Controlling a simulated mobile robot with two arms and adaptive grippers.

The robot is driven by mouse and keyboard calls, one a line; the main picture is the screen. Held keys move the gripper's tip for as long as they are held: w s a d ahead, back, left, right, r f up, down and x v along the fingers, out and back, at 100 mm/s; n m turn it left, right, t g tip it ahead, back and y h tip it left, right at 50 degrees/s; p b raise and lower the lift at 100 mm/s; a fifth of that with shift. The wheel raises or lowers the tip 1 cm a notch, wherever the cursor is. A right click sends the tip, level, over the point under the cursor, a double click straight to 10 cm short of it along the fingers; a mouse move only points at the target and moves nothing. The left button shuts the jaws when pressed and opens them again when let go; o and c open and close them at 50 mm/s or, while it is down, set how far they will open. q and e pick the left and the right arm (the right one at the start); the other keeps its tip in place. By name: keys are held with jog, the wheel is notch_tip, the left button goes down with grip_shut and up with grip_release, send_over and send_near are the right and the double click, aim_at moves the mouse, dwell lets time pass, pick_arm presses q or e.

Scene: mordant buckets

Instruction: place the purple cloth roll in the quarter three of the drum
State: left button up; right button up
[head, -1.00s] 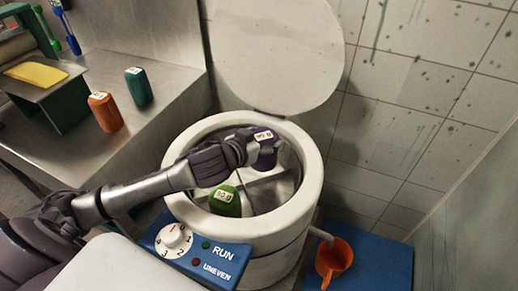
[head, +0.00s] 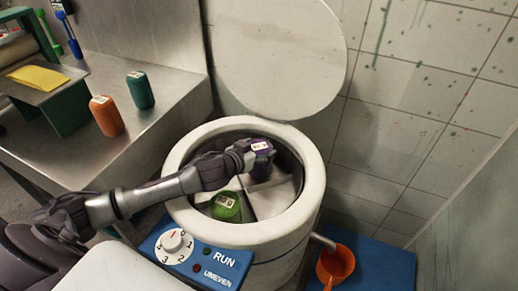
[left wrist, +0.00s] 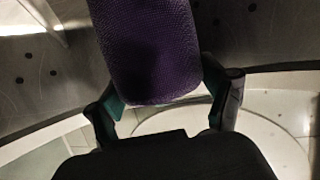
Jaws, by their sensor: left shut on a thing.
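The purple cloth roll (head: 261,147), with a white label on top, is upright inside the drum at its far side. My left gripper (head: 246,152) is shut on it. In the left wrist view the purple roll (left wrist: 148,50) fills the space between the fingers of my left gripper (left wrist: 165,100). The drum (head: 180,160) is a white round tub with its lid up and dividers inside. A green roll (head: 226,207) stands in the near-left compartment. Whether the purple roll touches the drum floor cannot be told. My right gripper is out of view.
The open lid (head: 275,60) stands behind the drum. An orange roll (head: 106,117) and a dark green roll (head: 140,90) stand on the metal counter (head: 165,125). A blue control panel (head: 195,258) is in front. An orange jug (head: 335,265) is at right.

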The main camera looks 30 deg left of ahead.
pick_arm(q)
jog(key=shift+f, duration=0.1)
jog(key=o, duration=1.3)
jog(key=shift+c, duration=0.2)
jog(key=shift+s+r, duration=0.2)
jog(key=shift+s, duration=0.05)
jog(key=v, duration=1.1)
jog(key=shift+s, duration=0.25)
jog(key=shift+r, duration=0.1)
